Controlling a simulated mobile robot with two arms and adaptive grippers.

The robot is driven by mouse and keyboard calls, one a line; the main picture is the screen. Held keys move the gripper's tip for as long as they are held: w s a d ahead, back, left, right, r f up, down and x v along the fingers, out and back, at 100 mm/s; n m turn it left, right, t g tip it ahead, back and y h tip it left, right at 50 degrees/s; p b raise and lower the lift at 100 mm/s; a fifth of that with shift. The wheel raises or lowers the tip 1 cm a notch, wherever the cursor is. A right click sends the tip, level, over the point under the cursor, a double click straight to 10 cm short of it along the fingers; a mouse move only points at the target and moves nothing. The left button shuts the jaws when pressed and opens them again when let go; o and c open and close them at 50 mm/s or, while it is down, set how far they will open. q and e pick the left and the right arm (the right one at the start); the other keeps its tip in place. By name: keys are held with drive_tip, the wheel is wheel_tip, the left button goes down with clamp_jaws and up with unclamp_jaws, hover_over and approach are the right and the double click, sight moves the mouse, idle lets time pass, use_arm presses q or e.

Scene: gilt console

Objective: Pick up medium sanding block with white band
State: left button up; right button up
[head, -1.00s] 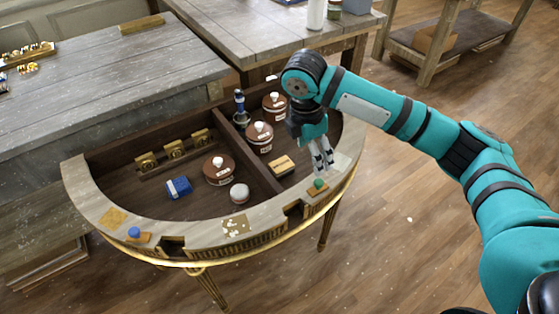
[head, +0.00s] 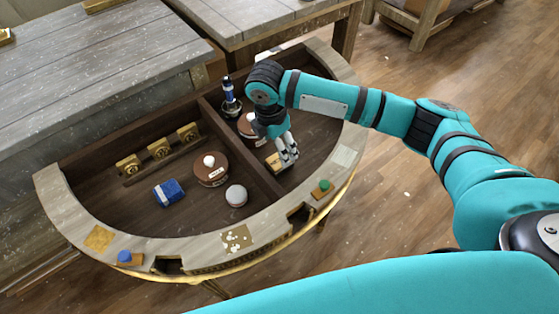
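A tan block (head: 272,164) lies on the floor of the console's right compartment; my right gripper partly hides it, and no white band can be made out on it now. My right gripper (head: 288,158) points down at the block's right side, its fingers overlapping it in the view. Whether they touch it, or how far apart they are, I cannot tell. A blue block with a pale band (head: 169,192) lies in the left compartment. My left gripper is out of view.
The half-round console (head: 70,205) has a raised rim and a divider (head: 236,144). Brown lidded pots (head: 211,170), a whitish round thing (head: 236,195), a dark blue bottle-like thing (head: 230,95) and a brass-coloured row (head: 158,150) stand inside. Grey tables adjoin behind.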

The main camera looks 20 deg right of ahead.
wheel_tip(320, 180, down, 3)
drive_tip(key=shift+w+d+r, duration=0.1)
drive_tip(key=shift+d+r, duration=0.05)
drive_tip(key=shift+r, duration=0.05)
drive_tip(key=shift+f, duration=0.3)
drive_tip(key=f, duration=0.3)
drive_tip(key=shift+d+f, duration=0.2)
drive_tip(key=shift+f, duration=0.55)
drive_tip(key=c, duration=1.2)
wheel_tip(320, 180, up, 10)
drive_tip(key=shift+r, duration=0.1)
drive_tip(key=shift+c, duration=0.2)
drive_tip(key=o, duration=0.6)
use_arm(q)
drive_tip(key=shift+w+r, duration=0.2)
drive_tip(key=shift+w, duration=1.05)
use_arm(e)
drive_tip(key=c, duration=0.5)
